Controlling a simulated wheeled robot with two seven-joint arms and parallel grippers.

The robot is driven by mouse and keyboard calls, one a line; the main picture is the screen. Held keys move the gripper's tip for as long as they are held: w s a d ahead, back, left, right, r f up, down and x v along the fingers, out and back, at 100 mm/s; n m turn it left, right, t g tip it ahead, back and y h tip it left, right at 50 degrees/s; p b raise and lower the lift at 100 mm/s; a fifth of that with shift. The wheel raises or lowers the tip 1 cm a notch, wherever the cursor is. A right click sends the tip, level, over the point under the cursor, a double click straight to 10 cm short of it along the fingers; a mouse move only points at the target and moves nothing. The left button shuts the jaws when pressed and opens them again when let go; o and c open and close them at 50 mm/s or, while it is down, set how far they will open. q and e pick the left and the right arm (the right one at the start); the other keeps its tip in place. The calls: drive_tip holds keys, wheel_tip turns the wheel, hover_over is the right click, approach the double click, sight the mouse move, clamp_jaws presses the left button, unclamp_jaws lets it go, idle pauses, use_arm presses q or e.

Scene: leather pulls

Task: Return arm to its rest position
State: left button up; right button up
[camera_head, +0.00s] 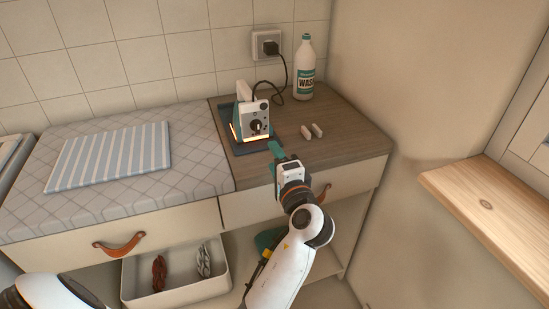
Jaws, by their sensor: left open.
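My left gripper (275,157) is open over the front edge of the wooden counter (350,130), close to the drawer front below it. Its teal fingers point toward the counter's back, and nothing shows between them. The white forearm runs down to the bottom of the view. The closed drawer (250,207) under the counter has a brown leather pull (325,192), just right of the gripper. Another leather pull (119,245) is on the left drawer. My right gripper is out of view.
A glowing white-and-teal device (253,118) stands on a dark tray (228,125), near the gripper. A striped cloth (110,155) lies left. A pale bin (190,290) is below; a wooden ledge (490,215) is right.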

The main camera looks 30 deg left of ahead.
use_arm(q)
drive_tip(key=s+f+n+g+h, duration=0.2)
drive_tip(key=s+f+h, duration=0.3)
drive_tip(key=f, duration=0.4)
drive_tip(key=s+f+n+g+h, duration=0.2)
drive_tip(key=s+f+h, duration=0.1)
drive_tip(key=s+f, duration=0.5)
drive_tip(key=s+d+f+n+g+h, duration=0.1)
drive_tip(key=s+d+f+g+h, duration=0.2)
drive_tip(key=s, duration=0.4)
drive_tip(key=s+d+f+n+g+h, duration=0.1)
drive_tip(key=s+d+f+h, duration=0.25)
drive_tip(key=s, duration=0.35)
wheel_tip(320, 180, down, 22)
drive_tip(key=s+g+p, duration=0.1)
drive_tip(key=s+p, duration=0.1)
drive_tip(key=p, duration=0.2)
drive_tip(key=s+a+f+g+p, duration=0.1)
drive_tip(key=s+a+f+p, duration=0.1)
drive_tip(key=s+f, duration=1)
drive_tip(key=s, duration=0.4)
drive_tip(key=shift+f+g+y, duration=0.25)
drive_tip(key=shift+g+y, duration=0.05)
drive_tip(key=shift+y, duration=0.05)
